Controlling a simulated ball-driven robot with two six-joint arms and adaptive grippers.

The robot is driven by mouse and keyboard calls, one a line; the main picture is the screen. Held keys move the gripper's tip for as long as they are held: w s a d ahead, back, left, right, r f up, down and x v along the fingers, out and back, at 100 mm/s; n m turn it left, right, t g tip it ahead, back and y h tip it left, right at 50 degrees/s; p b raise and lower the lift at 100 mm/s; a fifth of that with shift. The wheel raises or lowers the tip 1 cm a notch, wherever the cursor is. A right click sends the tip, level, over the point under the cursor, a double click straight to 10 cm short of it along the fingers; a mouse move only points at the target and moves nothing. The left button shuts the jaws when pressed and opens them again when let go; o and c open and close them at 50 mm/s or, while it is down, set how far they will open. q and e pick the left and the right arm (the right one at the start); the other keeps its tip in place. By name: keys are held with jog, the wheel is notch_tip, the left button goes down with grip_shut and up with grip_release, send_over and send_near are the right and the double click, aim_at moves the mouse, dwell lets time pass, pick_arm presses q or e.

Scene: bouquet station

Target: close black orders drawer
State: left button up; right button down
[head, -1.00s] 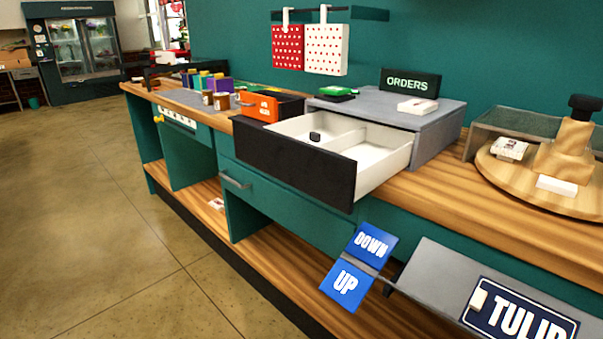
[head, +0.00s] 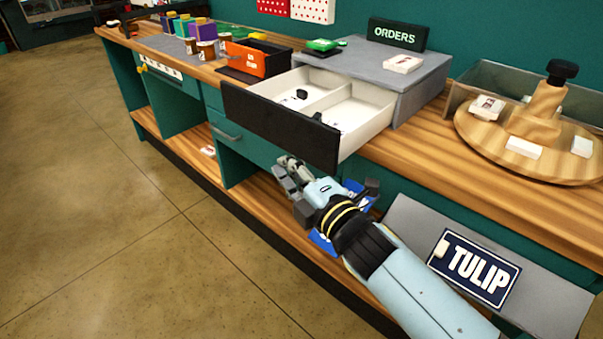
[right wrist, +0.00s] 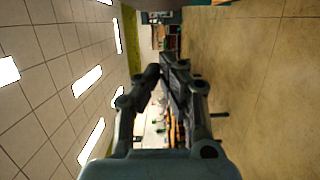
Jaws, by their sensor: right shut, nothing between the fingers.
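The black-fronted orders drawer (head: 280,126) stands pulled out of the grey cabinet (head: 425,75) on the counter, below the black ORDERS sign (head: 397,34). Its white inside is split by a divider and holds small dark items. My right gripper (head: 284,168) is in front of and below the drawer front, apart from it in the picture. Its fingers are together and hold nothing. In the right wrist view the fingers (right wrist: 172,72) reach forward, with the floor to the right and the ceiling to the left. My left gripper is not in view.
An orange bin (head: 262,58) and several small jars stand left of the drawer. A round wooden stand (head: 480,135) is at the right. A TULIP sign (head: 474,268) on a grey panel is below the counter, beside my right arm. Open floor lies at the left.

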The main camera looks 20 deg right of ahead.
aim_at(360, 120)
jog(key=shift+w+d, duration=0.5)
jog(key=shift+w, duration=0.45)
jog(key=shift+w+d, duration=0.55)
jog(key=shift+w, duration=0.35)
jog(key=shift+w+d, duration=0.5)
jog(key=shift+w, duration=0.45)
jog(key=shift+d, duration=0.1)
jog(key=w+d+b, duration=0.2)
jog(key=w+d, duration=0.1)
jog(key=d, duration=0.4)
jog(key=w+d+b, duration=0.1)
jog(key=w+d, duration=0.2)
jog(key=d, duration=0.4)
jog(key=w+d+b, duration=0.2)
jog(key=w+d, duration=0.1)
jog(key=d, duration=0.4)
jog(key=shift+d+f+b, duration=0.15)
jog(key=shift+d+b, duration=0.05)
jog(key=shift+b, duration=0.1)
jog(key=shift+w+d, duration=0.15)
jog(key=shift+d, duration=0.35)
jog(key=shift+r, duration=0.25)
jog(key=shift+d+r, duration=0.1)
jog(key=shift+d, duration=0.05)
